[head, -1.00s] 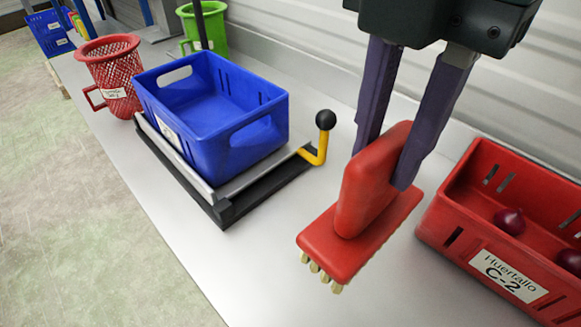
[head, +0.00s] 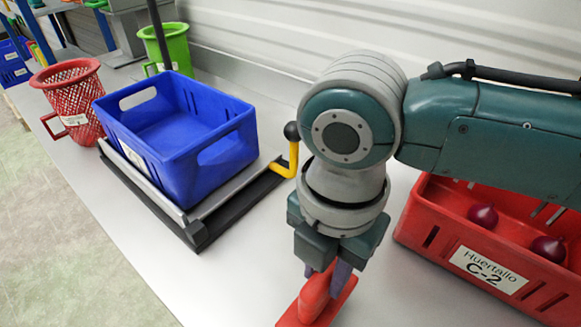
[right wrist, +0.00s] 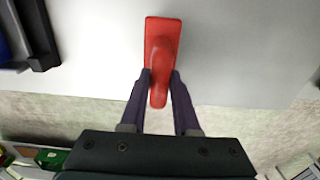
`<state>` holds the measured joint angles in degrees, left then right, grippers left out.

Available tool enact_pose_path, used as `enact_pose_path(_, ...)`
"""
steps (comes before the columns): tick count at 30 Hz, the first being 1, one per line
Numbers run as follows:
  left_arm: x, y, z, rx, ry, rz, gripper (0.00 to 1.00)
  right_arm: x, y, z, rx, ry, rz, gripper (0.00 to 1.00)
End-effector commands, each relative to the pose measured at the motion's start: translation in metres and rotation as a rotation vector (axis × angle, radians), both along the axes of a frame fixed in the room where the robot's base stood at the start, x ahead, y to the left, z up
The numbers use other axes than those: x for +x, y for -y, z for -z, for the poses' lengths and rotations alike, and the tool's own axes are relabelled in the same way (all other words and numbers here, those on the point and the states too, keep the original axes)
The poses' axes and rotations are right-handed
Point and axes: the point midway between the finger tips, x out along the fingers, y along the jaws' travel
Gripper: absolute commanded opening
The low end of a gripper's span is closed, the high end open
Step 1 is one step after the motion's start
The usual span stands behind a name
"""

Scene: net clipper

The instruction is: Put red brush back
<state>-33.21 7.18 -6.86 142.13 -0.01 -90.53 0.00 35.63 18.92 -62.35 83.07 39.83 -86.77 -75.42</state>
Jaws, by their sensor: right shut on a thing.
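The red brush (head: 318,297) is at the bottom of the head view, low over the grey bench near its front edge. My right gripper (head: 325,278) is shut on the brush's handle, and my arm hides part of it. In the right wrist view the brush (right wrist: 162,35) shows its red back and handle between the two purple fingers of my right gripper (right wrist: 160,88). The bristles are hidden now. I cannot tell whether the brush touches the bench. My left gripper is not in view.
A blue crate (head: 165,165) sits on a scale with a yellow lever (head: 287,168). A red crate labelled C-2 (head: 430,245) with onions stands at the right. A red mesh basket (head: 85,130) and a green basket (head: 180,50) stand farther left. Bare bench lies between the crates.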

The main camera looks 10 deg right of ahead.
Motion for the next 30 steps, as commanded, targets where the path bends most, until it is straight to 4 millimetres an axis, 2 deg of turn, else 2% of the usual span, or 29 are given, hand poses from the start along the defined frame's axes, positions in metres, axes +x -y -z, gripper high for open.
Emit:
enact_pose_path(3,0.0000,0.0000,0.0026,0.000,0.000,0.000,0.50,-0.0003,0.0000,0.0132,-0.001,-0.001,-0.001,0.00)
enact_pose_path(14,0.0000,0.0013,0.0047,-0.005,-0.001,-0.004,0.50,0.0002,-0.0001,0.0171,0.001,0.001,-0.001,0.00)
enact_pose_path(15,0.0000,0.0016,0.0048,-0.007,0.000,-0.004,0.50,0.0000,0.0001,0.0178,0.000,0.000,0.000,0.31)
enact_pose_path(21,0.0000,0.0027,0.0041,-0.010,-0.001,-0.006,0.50,-0.0001,0.0002,0.0168,0.000,0.000,0.000,0.53)
enact_pose_path(23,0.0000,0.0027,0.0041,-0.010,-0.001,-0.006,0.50,-0.0001,0.0002,0.0168,0.000,0.000,0.000,0.59)
enact_pose_path(30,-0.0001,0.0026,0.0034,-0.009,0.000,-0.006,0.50,0.0000,0.0002,0.0157,0.000,0.000,0.000,0.59)
